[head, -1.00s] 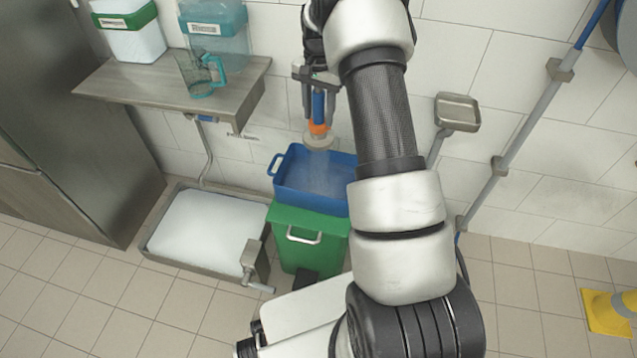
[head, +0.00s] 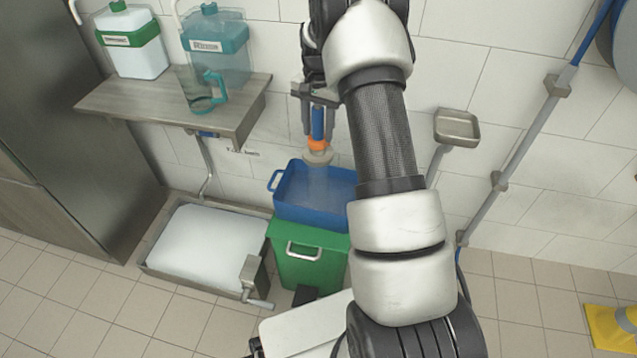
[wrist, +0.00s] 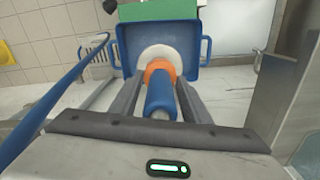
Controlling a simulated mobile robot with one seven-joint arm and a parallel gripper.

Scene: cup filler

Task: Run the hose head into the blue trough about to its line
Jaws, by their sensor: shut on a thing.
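The hose head (head: 317,144) has a blue handle, an orange collar and a pale round nozzle. My gripper (head: 318,128) is shut on the blue handle, with the nozzle pointing down over the back part of the blue trough (head: 285,205). The trough sits on a green bin (head: 285,258). A faint pale haze shows in the trough below the nozzle. I cannot make out its line or the level inside. In the wrist view, the hose head (wrist: 159,92) lies between the two fingers of my gripper (wrist: 160,100), with the trough (wrist: 126,40) beyond.
A wooden shelf (head: 150,102) at the left holds two containers and a teal jug (head: 205,92). A floor basin (head: 205,245) stands left of the bin. A small metal tray (head: 457,125) is on the wall at right. A yellow object (head: 610,325) stands at far right.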

